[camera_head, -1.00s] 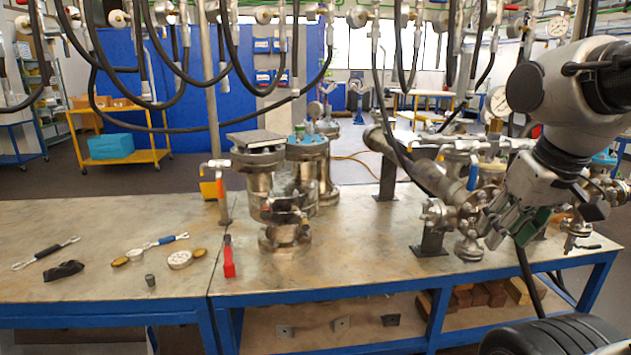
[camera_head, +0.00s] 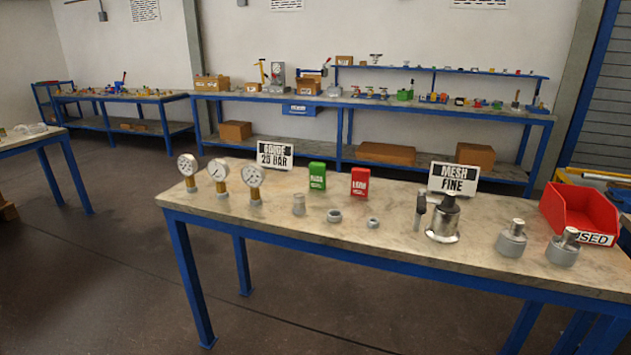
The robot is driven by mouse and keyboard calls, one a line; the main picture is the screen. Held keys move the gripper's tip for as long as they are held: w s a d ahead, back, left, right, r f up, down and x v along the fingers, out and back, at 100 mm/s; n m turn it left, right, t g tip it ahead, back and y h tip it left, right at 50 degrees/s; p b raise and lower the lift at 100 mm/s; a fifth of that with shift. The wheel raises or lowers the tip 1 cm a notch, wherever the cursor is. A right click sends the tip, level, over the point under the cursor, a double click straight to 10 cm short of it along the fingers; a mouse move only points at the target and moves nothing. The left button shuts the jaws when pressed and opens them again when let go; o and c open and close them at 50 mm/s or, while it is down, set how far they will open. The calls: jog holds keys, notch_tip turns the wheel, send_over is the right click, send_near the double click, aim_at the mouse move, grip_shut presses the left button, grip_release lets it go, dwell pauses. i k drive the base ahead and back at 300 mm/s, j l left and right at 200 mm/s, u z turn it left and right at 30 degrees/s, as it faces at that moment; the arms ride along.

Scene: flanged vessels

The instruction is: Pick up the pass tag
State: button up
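A green tag (camera_head: 317,176) stands upright on the near workbench (camera_head: 400,240), left of the middle of its top. It has small pale lettering that is too blurred to read with certainty; by its colour it looks like the pass tag. A red tag (camera_head: 360,183) of similar size stands a little to its right, apart from it, and its lettering is also blurred. My gripper is not in view, so its opening and distance from the tags cannot be seen.
Gauges (camera_head: 220,177) and a "20 BAR" sign (camera_head: 275,154) stand left of the tags. Small fittings (camera_head: 334,215) lie in front. A "MESH FINE" sign (camera_head: 453,178), metal parts and a red bin (camera_head: 580,212) are to the right. Floor is clear at left.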

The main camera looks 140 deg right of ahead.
aim_at(317, 171)
jog(key=z, duration=4.8)
jog(key=i+j+z, duration=0.1)
jog(key=z, duration=0.15)
jog(key=i+j+z, duration=0.25)
jog(key=i+j, duration=0.4)
jog(key=i, duration=0.1)
